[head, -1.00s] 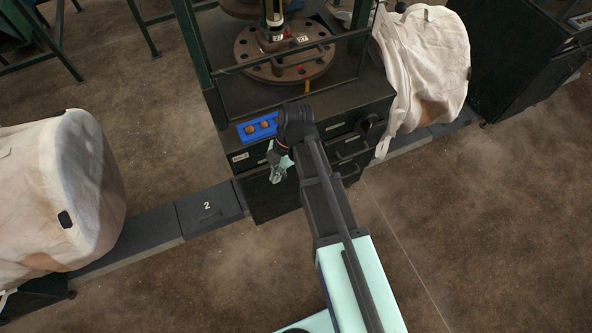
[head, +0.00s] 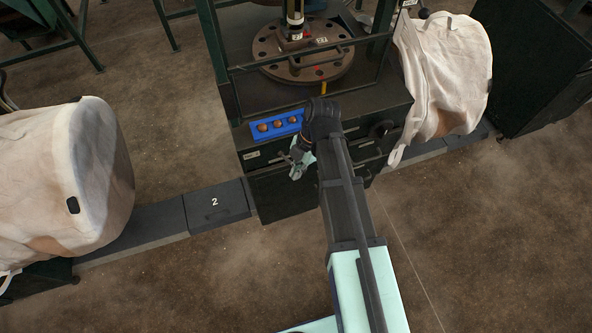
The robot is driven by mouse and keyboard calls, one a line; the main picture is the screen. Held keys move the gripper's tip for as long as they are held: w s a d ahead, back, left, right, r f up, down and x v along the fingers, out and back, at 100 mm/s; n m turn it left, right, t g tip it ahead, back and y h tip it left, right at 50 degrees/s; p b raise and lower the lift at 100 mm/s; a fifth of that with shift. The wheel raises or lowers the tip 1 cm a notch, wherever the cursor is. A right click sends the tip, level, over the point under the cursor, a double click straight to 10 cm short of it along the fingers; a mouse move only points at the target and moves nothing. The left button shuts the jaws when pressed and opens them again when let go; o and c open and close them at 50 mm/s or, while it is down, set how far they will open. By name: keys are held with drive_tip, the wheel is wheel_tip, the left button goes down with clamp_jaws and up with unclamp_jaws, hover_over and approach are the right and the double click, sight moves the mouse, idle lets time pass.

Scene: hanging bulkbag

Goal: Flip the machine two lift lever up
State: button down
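The machine marked with a 2 on the dark floor plate (head: 215,202) beside it is a dark green cabinet (head: 284,194) with an open frame on top. A blue panel (head: 285,130) at its front top edge carries three round brown knobs (head: 277,125). I cannot tell which one is the lift lever or which way any lever points. My gripper (head: 297,165) hangs just below and in front of the panel, near the cabinet's drawer fronts, apart from the knobs. It looks empty, but its finger opening is too small to judge.
A round drilled metal plate (head: 330,68) sits inside the frame. White bulk bags hang at the left (head: 95,165) and at the right (head: 455,75). Brown floor in front is clear.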

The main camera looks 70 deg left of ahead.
drive_tip(key=shift+w, duration=0.1)
wheel_tip(320, 180, up, 10)
drive_tip(key=shift+s+d+b, duration=0.15)
drive_tip(key=shift+s+b, duration=0.1)
drive_tip(key=shift+b, duration=0.2)
idle(0.5)
idle(0.4)
